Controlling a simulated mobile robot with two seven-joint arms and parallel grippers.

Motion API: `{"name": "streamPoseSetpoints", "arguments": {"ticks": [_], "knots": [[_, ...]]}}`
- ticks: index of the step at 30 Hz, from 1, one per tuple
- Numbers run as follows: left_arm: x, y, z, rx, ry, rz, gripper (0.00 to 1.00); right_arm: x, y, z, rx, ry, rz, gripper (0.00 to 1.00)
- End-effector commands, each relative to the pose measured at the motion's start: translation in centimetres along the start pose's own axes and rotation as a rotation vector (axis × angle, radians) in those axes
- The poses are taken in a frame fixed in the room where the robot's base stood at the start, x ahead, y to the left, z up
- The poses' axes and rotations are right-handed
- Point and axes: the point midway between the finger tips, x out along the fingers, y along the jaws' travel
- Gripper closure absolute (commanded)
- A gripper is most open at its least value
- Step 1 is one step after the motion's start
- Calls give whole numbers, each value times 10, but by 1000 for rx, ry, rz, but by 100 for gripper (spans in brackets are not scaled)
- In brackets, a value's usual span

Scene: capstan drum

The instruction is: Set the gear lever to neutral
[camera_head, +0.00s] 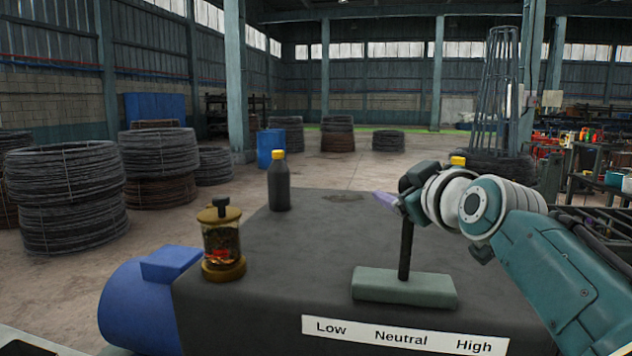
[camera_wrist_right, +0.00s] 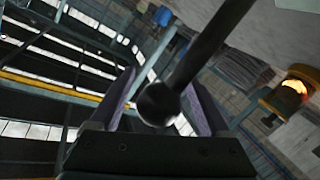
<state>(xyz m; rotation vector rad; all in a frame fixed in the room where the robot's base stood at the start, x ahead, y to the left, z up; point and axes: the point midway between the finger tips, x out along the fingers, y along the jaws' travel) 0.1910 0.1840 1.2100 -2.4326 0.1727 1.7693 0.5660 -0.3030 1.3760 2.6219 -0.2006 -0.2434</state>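The gear lever (camera_head: 406,250) is a black rod standing about upright from a grey-green base (camera_head: 405,287) on the dark housing. It stands behind the word Neutral on the white label (camera_head: 402,336) reading Low, Neutral, High. My right gripper (camera_head: 386,201) is at the lever's top and hides its upper end in the head view. In the right wrist view, the lever's round black knob (camera_wrist_right: 157,104) sits between the two purple fingers of this gripper (camera_wrist_right: 160,98). The fingers are apart, with a gap showing beside the knob. My left gripper is out of view.
The dark housing (camera_head: 300,250) also carries a glass oiler (camera_head: 222,240) at left and a dark bottle with a yellow cap (camera_head: 279,183) at the back. A blue motor (camera_head: 145,305) is at its left side. Wire coils (camera_head: 65,195) stand on the floor beyond.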

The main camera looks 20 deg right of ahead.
Motion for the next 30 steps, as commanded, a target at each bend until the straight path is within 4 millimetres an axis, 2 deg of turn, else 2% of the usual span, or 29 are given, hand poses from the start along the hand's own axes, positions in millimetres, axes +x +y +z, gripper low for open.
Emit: {"name": "streamPoseSetpoints", "arguments": {"ticks": [7, 11, 24, 30], "knots": [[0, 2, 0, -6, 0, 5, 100, -2, 0, 0, -1, 0, 1, 20], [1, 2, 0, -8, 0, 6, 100, -10, 0, 0, -1, 1, 1, 20], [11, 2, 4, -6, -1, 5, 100, -76, 0, 2, -1, 0, 1, 20], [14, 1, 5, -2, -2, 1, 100, -95, 0, 1, 0, 0, 0, 20]]}}
